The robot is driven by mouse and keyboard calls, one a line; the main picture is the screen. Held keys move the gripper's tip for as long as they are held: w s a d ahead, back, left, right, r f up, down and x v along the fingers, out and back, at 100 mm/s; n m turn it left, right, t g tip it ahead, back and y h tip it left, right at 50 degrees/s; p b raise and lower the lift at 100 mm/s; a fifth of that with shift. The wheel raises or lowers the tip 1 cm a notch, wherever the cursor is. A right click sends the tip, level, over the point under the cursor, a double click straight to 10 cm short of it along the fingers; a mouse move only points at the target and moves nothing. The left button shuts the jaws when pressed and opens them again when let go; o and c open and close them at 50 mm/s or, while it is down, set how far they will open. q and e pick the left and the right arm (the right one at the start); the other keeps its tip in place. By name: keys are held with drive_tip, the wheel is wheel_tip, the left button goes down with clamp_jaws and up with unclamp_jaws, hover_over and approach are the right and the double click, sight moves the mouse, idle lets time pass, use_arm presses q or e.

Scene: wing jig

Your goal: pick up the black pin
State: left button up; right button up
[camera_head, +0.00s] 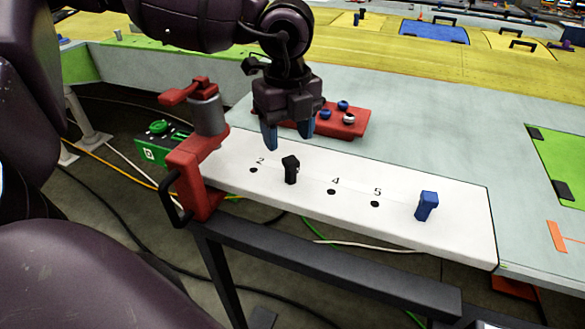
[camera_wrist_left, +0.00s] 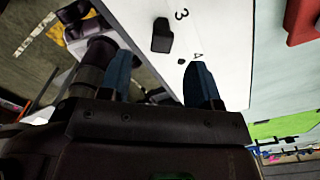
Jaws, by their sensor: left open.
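The black pin (camera_head: 290,169) stands upright in the white board (camera_head: 455,225), between the holes marked 2 and 4. In the left wrist view the black pin (camera_wrist_left: 162,36) shows beside the printed 3, ahead of the fingers. My left gripper (camera_head: 289,133) is above the board, pointing down, just behind the pin in the picture. Its two blue fingers are apart with nothing between them. In the left wrist view the open left gripper (camera_wrist_left: 160,65) sits short of the pin, not touching it. My right gripper does not show.
A blue pin (camera_head: 427,206) stands at the board's right part. A red block (camera_head: 352,122) with blue and silver knobs lies behind the gripper. A red clamp (camera_head: 190,165) with a grey cylinder stands at the board's left end. The board between the pins is clear.

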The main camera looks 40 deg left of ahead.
sight(291, 160)
use_arm(q)
drive_tip(key=shift+d+f, duration=0.15)
drive_tip(key=shift+f, duration=1.6)
drive_tip(key=shift+d+f, duration=0.1)
drive_tip(key=shift+f, duration=1.6)
drive_tip(key=c, duration=1)
